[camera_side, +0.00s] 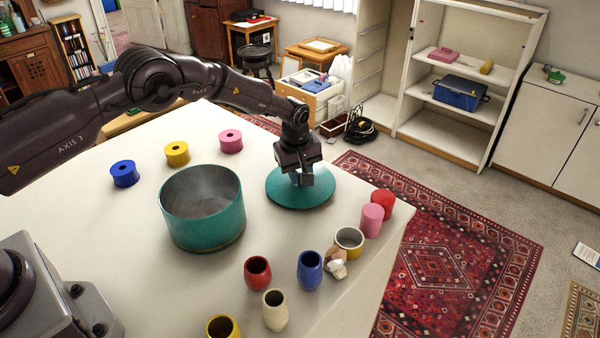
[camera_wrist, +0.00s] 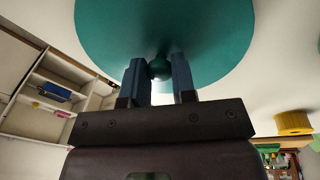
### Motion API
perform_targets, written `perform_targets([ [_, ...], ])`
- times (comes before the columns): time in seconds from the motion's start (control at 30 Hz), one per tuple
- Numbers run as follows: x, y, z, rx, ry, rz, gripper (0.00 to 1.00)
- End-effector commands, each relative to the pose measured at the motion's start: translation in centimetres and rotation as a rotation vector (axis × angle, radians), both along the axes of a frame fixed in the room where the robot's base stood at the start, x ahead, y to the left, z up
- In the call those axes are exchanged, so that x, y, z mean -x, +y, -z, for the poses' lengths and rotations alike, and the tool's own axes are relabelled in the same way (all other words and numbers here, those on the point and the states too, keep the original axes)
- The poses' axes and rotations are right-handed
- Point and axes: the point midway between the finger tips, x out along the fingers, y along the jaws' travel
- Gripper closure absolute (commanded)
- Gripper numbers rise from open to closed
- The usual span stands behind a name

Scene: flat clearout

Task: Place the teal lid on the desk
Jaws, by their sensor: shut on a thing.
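The teal lid (camera_side: 290,196) is a flat disc at the far right part of the white desk (camera_side: 130,225). It looks level and at or just above the desk top; I cannot tell whether it touches. My gripper (camera_side: 302,178) is above the lid's middle, shut on its small knob. In the wrist view the lid (camera_wrist: 215,45) fills the top and its knob (camera_wrist: 160,68) is between the two fingers of my gripper (camera_wrist: 158,78). The open teal pot (camera_side: 203,228) stands left of the lid, with its grey inside showing.
Yellow (camera_side: 177,153), pink (camera_side: 231,141) and blue (camera_side: 124,174) spools stand behind the pot. Red (camera_side: 382,204) and pink (camera_side: 371,220) cylinders and a white-and-yellow cup (camera_side: 349,240) stand near the right edge. Red (camera_side: 257,273), blue (camera_side: 310,270) and cream (camera_side: 275,310) cups stand in front.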

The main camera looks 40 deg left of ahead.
Motion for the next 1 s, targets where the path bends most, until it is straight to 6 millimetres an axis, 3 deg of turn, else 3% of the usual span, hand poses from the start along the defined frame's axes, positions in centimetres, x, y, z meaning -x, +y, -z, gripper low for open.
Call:
perform_targets([
  [0.33, 0.0, 0.0, 0.5, 0.000, -0.003, 0.000, 1.00],
  [0.37, 0.0, 0.0, 0.5, 0.000, -0.003, 0.000, 0.68],
  [0.43, 0.0, 0.0, 0.5, 0.000, -0.003, 0.000, 0.52],
  [0.47, 0.0, 0.0, 0.5, 0.000, -0.003, 0.000, 0.49],
  [0.77, 0.0, 0.0, 0.3, 0.000, -0.003, 0.000, 0.49],
  [1.0, 0.4, -0.2, -3.2, 0.001, -0.007, 0.000, 0.49],
])
